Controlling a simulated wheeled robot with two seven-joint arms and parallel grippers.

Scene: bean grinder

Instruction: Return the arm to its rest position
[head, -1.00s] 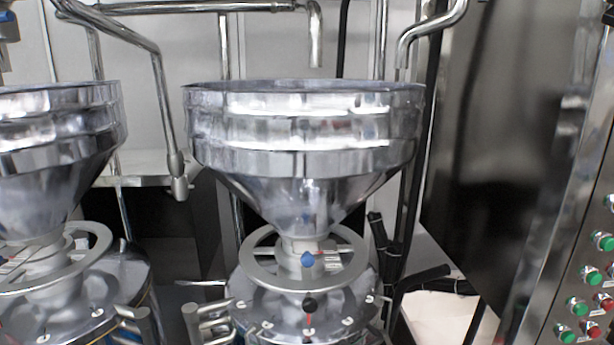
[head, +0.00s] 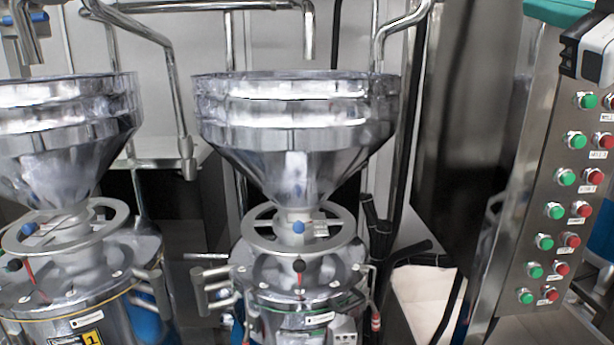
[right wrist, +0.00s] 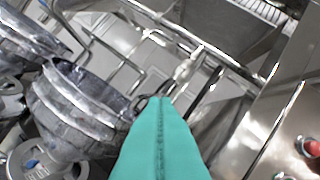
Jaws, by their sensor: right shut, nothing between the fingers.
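My right gripper (head: 545,12) is at the top right corner of the head view, beside the upper end of the button panel. Its teal fingers and part of its black and white body show; the rest is cut off by the frame. In the right wrist view the teal fingers (right wrist: 160,115) are closed together with nothing between them. They point up and away, with clear air around the tips. My left gripper is in neither view.
A steel grinder (head: 295,130) with a wide hopper stands in the middle, and a second one (head: 65,130) stands at left. The steel button panel (head: 520,190) carries green and red buttons at right. Pipes (head: 165,70) run behind the hoppers.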

